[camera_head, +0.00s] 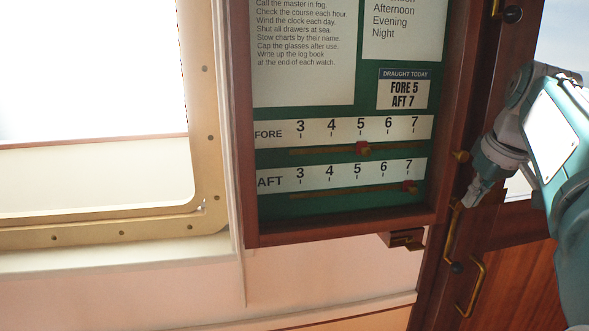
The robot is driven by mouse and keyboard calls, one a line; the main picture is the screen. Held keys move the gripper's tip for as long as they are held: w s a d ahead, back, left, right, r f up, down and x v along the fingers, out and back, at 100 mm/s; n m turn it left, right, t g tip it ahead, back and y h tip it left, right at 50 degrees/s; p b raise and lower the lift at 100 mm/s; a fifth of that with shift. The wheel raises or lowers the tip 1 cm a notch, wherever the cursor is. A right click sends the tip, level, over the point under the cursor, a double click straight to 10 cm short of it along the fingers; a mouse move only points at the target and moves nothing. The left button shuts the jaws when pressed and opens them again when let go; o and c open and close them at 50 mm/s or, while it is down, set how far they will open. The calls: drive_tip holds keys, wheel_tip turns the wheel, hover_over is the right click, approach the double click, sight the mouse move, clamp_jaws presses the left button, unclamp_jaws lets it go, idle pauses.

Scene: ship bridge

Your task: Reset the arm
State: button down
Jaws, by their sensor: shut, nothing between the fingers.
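My gripper (471,202) is at the right of the view, in front of the dark wooden door frame. Its fingers point down and to the left and are shut with nothing between them. My arm comes in from the right edge. To the left of my gripper is the draught board (341,208), a green panel in a wooden frame. Its FORE slider (363,148) has a red marker at the 5. Its AFT slider (408,186) has a red marker at the 7. My gripper is apart from both markers.
A card (404,90) on the board reads FORE 5, AFT 7. A small wooden bracket (402,239) sticks out below the board. Brass handles (471,289) are at the lower right. A brass-framed window (110,232) is at the left. The wall below the board is bare.

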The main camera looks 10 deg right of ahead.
drive_tip(key=s+a+f, duration=0.3)
drive_tip(key=a+f, duration=0.1)
drive_tip(key=a, duration=0.3)
drive_tip(key=s+a+f, duration=0.4)
drive_tip(key=a+f, duration=0.1)
drive_tip(key=a, duration=0.2)
drive_tip(key=s+a+f, duration=0.3)
drive_tip(key=s+f, duration=0.1)
drive_tip(key=f, duration=0.2)
drive_tip(key=s+a+f+m+t, duration=0.1)
drive_tip(key=s+a+f, duration=0.2)
drive_tip(key=f, duration=0.3)
drive_tip(key=shift+s+a, duration=0.25)
drive_tip(key=shift+s, duration=0.6)
